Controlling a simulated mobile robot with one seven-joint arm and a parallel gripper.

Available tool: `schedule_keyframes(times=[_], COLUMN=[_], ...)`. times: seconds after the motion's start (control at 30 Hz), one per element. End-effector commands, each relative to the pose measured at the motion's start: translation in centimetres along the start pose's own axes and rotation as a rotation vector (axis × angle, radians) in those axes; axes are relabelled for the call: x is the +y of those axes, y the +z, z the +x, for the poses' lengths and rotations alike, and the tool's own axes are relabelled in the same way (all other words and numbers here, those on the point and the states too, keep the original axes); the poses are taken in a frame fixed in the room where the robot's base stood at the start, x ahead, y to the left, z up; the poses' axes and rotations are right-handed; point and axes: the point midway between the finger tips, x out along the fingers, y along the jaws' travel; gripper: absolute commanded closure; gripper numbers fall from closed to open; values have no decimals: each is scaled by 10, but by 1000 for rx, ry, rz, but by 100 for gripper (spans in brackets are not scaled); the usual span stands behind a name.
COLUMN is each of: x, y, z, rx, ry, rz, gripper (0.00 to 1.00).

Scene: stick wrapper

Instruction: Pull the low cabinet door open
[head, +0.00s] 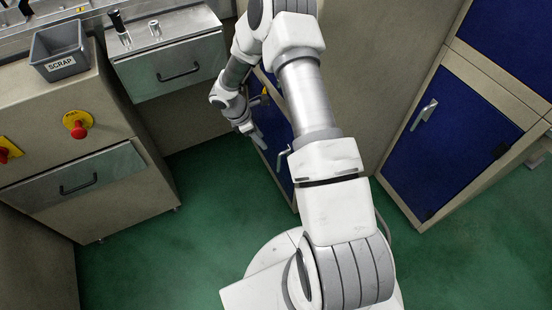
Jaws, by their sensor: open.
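A low blue door (271,118) shows in the middle of the head view, partly hidden behind my arm. Its pale lever handle (283,157) sticks out near the lower part of the visible blue face. My gripper (260,141) is at the left edge of this door, a little left of and above the handle. It looks apart from the handle and holds nothing that I can see. The fingers are small here, and whether they touch the door edge I cannot tell. The door stands at a slant to the view; my arm hides how far it is from its frame.
A taller cabinet with a blue door (450,140) stands at the right. At the left are a beige machine with a red stop button (79,131), a drawer (175,72) and a grey scrap bin (60,50). Green floor (190,210) is clear between.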

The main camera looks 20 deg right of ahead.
Motion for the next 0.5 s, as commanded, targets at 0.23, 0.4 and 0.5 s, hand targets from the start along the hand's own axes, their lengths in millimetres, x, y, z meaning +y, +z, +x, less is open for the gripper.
schedule_keyframes(times=[0.23, 0.4, 0.5], x=[-1, -1, -1], y=[0, 0, 0], z=[50, 87, 109], rx=[0, 0, 0], ry=[-5, -4, -4], rz=[3, 4, 4], gripper=[52, 52, 52])
